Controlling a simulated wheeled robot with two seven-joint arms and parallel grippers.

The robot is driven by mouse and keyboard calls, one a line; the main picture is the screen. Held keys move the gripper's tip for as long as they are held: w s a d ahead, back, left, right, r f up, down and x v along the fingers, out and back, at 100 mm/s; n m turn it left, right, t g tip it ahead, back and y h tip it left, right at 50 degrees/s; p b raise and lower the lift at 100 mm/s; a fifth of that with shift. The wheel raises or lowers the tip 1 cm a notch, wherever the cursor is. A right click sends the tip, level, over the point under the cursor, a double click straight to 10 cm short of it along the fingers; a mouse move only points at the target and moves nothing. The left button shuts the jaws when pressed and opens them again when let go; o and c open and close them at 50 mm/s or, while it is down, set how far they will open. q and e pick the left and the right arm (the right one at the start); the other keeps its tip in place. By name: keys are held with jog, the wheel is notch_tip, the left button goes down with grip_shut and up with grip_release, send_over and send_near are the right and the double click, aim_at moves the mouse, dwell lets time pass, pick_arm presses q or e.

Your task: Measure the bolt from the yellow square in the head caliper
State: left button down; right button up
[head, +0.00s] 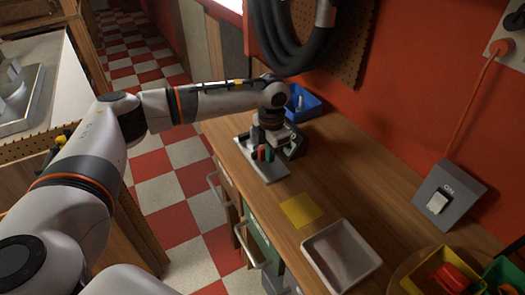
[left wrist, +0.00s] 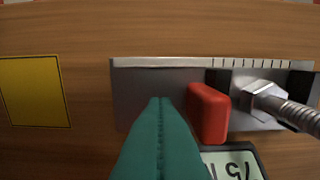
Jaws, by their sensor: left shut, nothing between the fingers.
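The head caliper is a grey metal plate with a scale, black jaws and a red block (left wrist: 208,114); its plate (left wrist: 135,90) also shows in the head view (head: 266,173). A silver bolt (left wrist: 268,101) lies at the caliper, its hex head between the black jaws and its threaded shank pointing right in the left wrist view. The display (left wrist: 230,165) shows upside-down digits, partly hidden. My left gripper (left wrist: 160,102) is shut and empty, with teal fingers just left of the red block; I cannot tell whether they touch. The yellow square (left wrist: 34,91) is bare, also in the head view (head: 301,210).
A pale empty tray (head: 341,255) lies on the wooden bench. A blue bin (head: 303,103) stands behind the caliper. A grey ON switch box (head: 449,196) and a yellow bin (head: 424,281) with red contents are at the right. The bench around the yellow square is clear.

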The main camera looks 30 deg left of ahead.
aim_at(263, 147)
pick_arm(q)
jog(key=shift+f+b, duration=0.35)
jog(key=shift+f, duration=0.35)
jog(key=shift+w+a, duration=0.1)
jog(key=shift+w+a+b, duration=0.25)
jog(key=shift+w+a, duration=0.1)
jog(key=shift+a, duration=0.25)
jog(key=shift+w+a+b, duration=0.25)
jog(key=shift+w+a, duration=0.1)
jog(key=shift+a, duration=0.25)
jog(key=shift+w+a+b, duration=0.2)
jog(key=shift+w+a, duration=0.1)
jog(key=shift+a, duration=0.25)
jog(key=shift+w+a+b, duration=0.15)
jog(key=shift+w+a, duration=0.15)
jog(key=shift+a, duration=0.2)
jog(key=shift+d+r, duration=0.1)
jog(key=shift+s+d, duration=0.3)
jog(key=shift+d, duration=0.15)
dwell(0.3)
